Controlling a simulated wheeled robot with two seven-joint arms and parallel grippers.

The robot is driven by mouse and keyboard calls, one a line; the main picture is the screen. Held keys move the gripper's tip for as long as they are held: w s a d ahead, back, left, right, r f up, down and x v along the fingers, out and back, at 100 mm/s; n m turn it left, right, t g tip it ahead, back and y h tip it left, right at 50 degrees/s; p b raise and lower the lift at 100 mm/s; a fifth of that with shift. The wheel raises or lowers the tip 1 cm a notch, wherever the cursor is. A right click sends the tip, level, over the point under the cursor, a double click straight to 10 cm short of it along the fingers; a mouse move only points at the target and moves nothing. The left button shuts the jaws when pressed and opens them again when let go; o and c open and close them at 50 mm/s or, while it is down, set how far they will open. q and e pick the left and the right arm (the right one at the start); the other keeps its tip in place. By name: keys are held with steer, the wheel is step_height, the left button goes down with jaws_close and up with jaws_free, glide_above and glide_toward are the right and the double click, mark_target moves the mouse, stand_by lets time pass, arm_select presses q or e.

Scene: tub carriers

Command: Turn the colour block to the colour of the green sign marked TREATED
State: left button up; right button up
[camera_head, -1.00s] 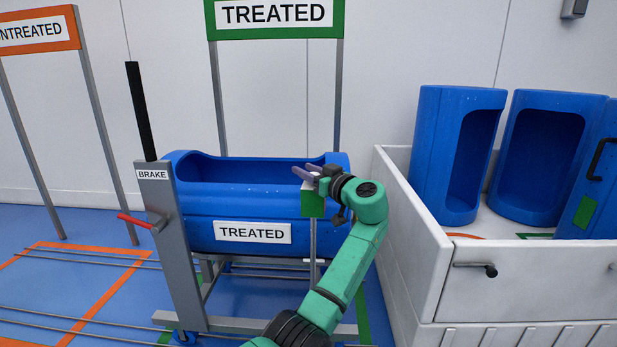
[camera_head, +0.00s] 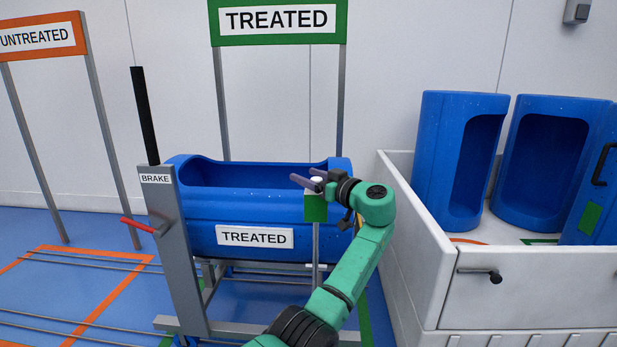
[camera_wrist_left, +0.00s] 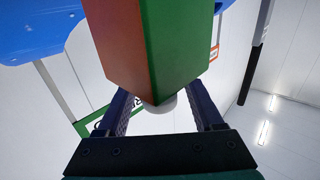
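The colour block (camera_head: 315,208) sits on a thin grey post in front of the blue tub and shows a green face in the head view. In the left wrist view the colour block (camera_wrist_left: 165,45) shows an orange-red face and a green face, with a white knob (camera_wrist_left: 160,113) at its end. My left gripper (camera_head: 309,179) is at the knob on top of the block. Its fingers (camera_wrist_left: 162,112) are apart, on either side of the knob, with gaps visible. The green TREATED sign (camera_head: 278,20) stands behind the tub. My right gripper is not in view.
The blue tub (camera_head: 205,210) with a TREATED label lies in a carrier. A brake post (camera_head: 170,245) with a red lever is at its left. The orange UNTREATED sign (camera_head: 38,38) stands far left. A white bin (camera_head: 415,235) with several blue tubs is close on the right.

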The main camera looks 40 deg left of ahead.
arm_select(q)
steer(key=shift+d, duration=0.1)
steer(key=s+d+p, duration=0.1)
steer(key=d+p, duration=0.1)
steer(key=d, duration=1.2)
steer(key=shift+s+d, duration=0.15)
steer(key=shift+s, duration=0.25)
